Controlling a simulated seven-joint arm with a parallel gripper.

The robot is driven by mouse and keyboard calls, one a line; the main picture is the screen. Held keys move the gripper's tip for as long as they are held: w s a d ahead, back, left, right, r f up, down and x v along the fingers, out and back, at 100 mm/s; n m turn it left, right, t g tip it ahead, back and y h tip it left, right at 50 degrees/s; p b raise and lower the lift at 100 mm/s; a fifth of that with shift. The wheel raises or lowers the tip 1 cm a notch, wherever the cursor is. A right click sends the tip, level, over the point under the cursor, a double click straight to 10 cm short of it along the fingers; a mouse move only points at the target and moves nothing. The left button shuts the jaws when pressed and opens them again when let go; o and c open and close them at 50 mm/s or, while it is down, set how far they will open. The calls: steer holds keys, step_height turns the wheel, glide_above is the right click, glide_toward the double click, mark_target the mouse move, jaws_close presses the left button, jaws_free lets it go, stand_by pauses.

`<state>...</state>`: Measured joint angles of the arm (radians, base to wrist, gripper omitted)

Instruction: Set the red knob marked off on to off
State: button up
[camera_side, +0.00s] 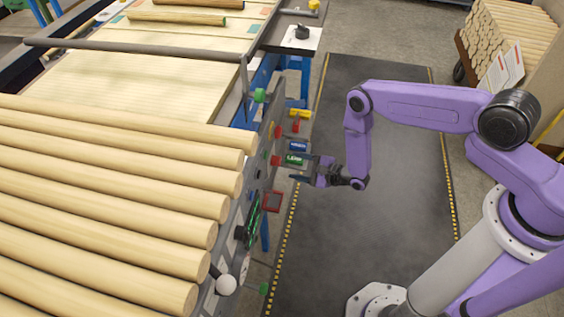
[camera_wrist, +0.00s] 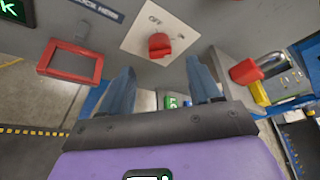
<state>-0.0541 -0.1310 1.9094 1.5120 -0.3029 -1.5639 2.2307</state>
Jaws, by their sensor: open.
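In the wrist view a red knob (camera_wrist: 159,46) sits on a white square plate (camera_wrist: 136,38) on a grey panel. The plate has dark lettering: OFF above the knob and what looks like ON to its right. I cannot tell which mark the knob points to. My gripper (camera_wrist: 161,65) is open and empty, its two blue-grey fingers pointing toward the plate on either side of the knob's line, apart from it. In the side view my gripper (camera_side: 299,168) is just right of the panel, and the knob (camera_side: 276,160) shows as a small red spot.
A red frame (camera_wrist: 72,74) is left of the plate in the wrist view. Another red part (camera_wrist: 245,71) and a metal cylinder (camera_wrist: 270,64) stand out on the right.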

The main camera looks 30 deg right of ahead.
mark_target(279, 162)
steer(key=shift+x, duration=3.25)
